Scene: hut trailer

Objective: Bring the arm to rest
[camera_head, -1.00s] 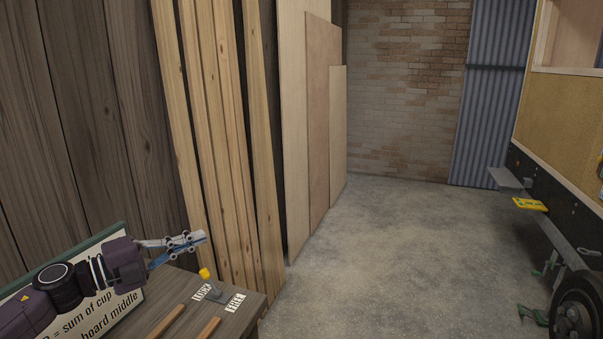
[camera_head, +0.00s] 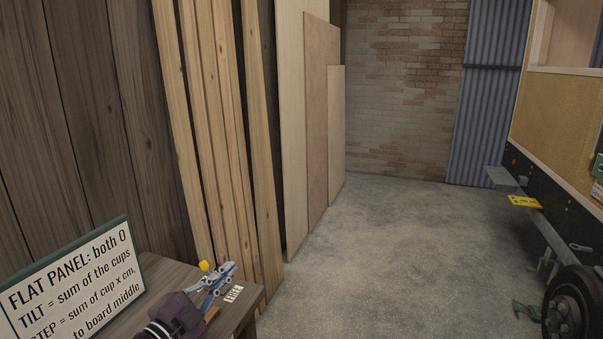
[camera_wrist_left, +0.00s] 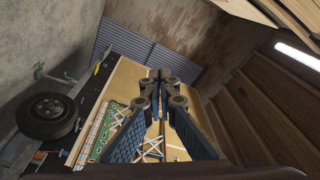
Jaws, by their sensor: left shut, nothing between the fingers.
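My left gripper (camera_head: 230,268) is low at the left in the head view, over the right part of a wooden workbench (camera_head: 165,272). Its fingers are shut with nothing between them and point up and to the right. In the left wrist view, the closed fingertips (camera_wrist_left: 160,78) sit mid-picture, with the trailer side behind them. My left arm comes in from the bottom edge. My right gripper is in neither view.
A sign (camera_head: 75,285) with printed text stands on the bench at the left. A yellow-topped item (camera_head: 204,266) and a white label (camera_head: 233,294) are close to the gripper. Planks and panels (camera_head: 318,120) lean on the wall. The concrete floor (camera_head: 390,260) is clear, with the trailer wheel (camera_head: 575,305) at right.

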